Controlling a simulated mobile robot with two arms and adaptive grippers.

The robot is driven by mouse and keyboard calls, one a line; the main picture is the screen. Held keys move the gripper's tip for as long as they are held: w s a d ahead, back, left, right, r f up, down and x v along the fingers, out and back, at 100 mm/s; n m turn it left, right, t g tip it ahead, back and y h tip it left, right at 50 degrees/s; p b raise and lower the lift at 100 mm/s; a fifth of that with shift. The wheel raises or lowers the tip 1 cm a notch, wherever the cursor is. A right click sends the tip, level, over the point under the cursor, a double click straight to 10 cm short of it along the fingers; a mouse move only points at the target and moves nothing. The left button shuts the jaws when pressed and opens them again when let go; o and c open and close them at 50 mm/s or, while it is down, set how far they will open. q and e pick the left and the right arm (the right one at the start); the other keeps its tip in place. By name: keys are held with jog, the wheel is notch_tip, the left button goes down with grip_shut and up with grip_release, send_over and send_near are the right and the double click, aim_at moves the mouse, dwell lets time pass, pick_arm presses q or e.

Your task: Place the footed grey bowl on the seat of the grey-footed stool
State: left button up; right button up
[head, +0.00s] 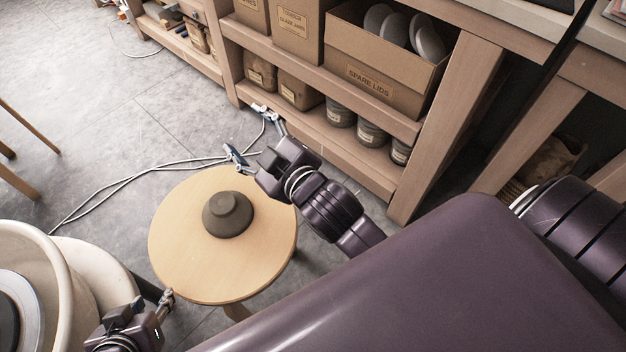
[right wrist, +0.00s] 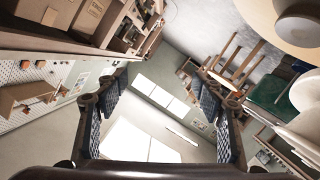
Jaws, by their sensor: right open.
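The footed grey bowl (head: 228,216) is dark and appears upside down, its narrow foot up, on the round pale wood seat (head: 185,262) of a stool in the head view. The stool's feet are mostly hidden, so I cannot see their colour. My right gripper (head: 250,134) is open and empty, beyond the seat's upper right edge and apart from the bowl. Its two open fingers (right wrist: 165,100) show in the right wrist view with nothing between them. My left gripper (head: 142,318) is at the lower left, near the seat's lower edge; its jaws are unclear.
A wooden shelf unit (head: 350,155) with boxes, including a carton of spare lids (head: 385,75), and jars stands behind my right gripper. A pale wheel basin (head: 70,255) is at the lower left.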

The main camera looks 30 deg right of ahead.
jog(key=s+d+f+m+g, duration=0.2)
jog(key=s+f+m+g, duration=0.1)
jog(key=s+f, duration=0.5)
jog(key=s+d+f+m+g+h, duration=0.1)
jog(key=s+d+f+m+g, duration=0.1)
jog(key=s+f+g, duration=0.3)
jog(key=s+d+f, duration=0.1)
jog(key=s+f, duration=0.2)
jog(key=shift+d+m, duration=0.2)
jog(key=shift+m, duration=0.2)
jog(key=shift+s, duration=0.1)
